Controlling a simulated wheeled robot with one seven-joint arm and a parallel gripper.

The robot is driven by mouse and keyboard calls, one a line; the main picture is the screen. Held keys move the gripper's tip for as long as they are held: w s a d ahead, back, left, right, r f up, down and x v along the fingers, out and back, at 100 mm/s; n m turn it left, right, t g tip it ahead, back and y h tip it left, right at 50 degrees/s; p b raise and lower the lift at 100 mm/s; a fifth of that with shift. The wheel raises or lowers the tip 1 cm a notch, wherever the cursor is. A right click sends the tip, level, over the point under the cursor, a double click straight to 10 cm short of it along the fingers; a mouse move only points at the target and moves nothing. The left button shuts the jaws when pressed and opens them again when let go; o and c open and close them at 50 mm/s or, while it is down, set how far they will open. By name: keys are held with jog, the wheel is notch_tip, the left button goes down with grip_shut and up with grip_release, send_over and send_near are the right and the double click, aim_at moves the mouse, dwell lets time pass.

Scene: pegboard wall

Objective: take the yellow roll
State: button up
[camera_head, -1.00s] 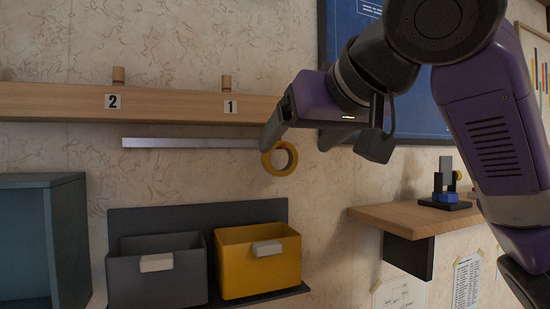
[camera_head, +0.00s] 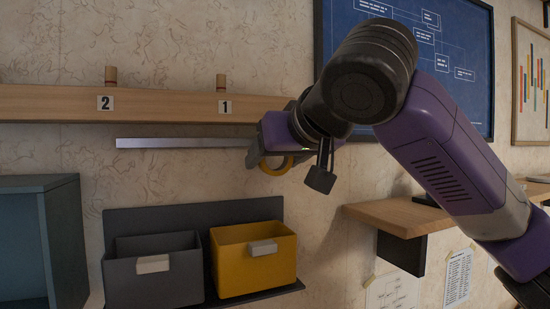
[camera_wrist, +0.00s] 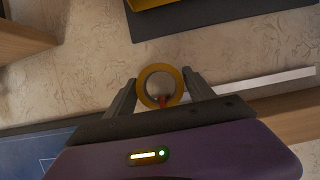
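The yellow roll (camera_head: 275,172) hangs in front of the wall, just below the wooden rail and near the right end of a pale metal strip (camera_head: 185,143). In the head view my gripper (camera_head: 262,155) is at the roll and hides its upper part. In the wrist view the roll (camera_wrist: 142,86) shows as a ring between the two dark fingers of my gripper (camera_wrist: 160,76), one finger on each side. The fingers look open, with small gaps to the ring; contact is not clear. A small red thing (camera_wrist: 163,101) shows at the ring's inner edge.
The wooden rail (camera_head: 170,104) carries pegs labelled 2 and 1. Below are a grey bin (camera_head: 155,280) and a yellow bin (camera_head: 255,270). A wooden shelf (camera_head: 400,215) is at right, and a blue-grey cabinet (camera_head: 60,240) at left.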

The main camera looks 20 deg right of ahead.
jog(key=c, duration=0.9)
